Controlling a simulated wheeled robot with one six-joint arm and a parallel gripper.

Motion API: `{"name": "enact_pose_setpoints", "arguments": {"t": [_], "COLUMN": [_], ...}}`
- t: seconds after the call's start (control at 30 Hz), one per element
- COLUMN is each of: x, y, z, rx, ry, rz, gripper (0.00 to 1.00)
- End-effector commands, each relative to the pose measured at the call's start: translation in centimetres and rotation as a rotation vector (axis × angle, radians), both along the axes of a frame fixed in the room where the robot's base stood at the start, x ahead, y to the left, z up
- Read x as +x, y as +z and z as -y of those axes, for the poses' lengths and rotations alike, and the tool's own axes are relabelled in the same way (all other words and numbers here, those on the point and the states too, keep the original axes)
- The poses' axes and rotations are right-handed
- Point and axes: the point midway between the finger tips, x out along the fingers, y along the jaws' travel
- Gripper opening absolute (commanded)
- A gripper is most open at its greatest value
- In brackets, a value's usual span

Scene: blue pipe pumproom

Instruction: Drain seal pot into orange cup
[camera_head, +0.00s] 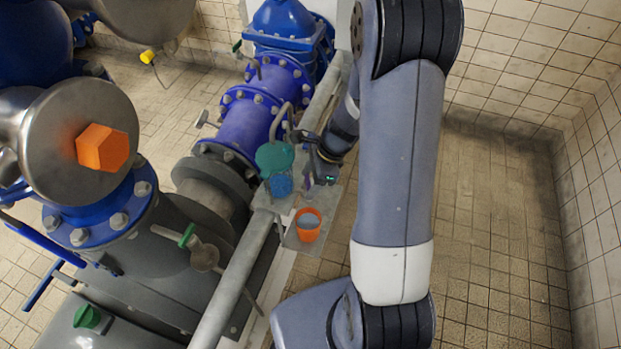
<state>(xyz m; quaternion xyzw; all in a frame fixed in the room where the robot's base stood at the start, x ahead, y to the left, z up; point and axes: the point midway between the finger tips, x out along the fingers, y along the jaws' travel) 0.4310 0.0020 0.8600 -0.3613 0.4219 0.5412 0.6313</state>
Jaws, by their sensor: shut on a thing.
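The orange cup (312,236) stands upright on a small grey shelf plate, with a grey-blue surface showing inside it. What looks like the seal pot is the teal round body (274,157) with a blue part (281,185) under it, just up and left of the cup. My gripper (304,160) reaches in from the right, close beside the pot and above the cup. It is shut on a small part beside the pot; the fingertips are small and partly hidden, so I cannot tell exactly which part. A small purple piece (308,180) shows below the gripper.
The grey shelf plate (330,205) sits beside a long grey pipe (232,280). A blue flanged pipe (250,122) runs behind. A pump with an orange hex cap (103,148) fills the left. The tiled floor (490,230) at right is clear up to the wall.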

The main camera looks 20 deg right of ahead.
Motion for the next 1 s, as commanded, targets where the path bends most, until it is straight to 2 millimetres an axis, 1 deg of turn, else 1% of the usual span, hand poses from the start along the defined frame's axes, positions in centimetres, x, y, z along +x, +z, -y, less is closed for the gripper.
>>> {"name": "enact_pose_setpoints", "arguments": {"t": [0.2,0.5,0.7,1.0], "x": [-0.16,-0.25,-0.26,-0.24], "y": [0.07,0.06,0.05,0.04], "z": [-0.04,-0.08,-0.10,-0.12], "rx": [0.000,0.000,0.000,0.001], "ry": [-0.188,-0.385,-0.458,-0.493], "rz": [0.000,-0.001,0.001,0.000], "gripper": [0.35,0.35,0.35,0.35]}}
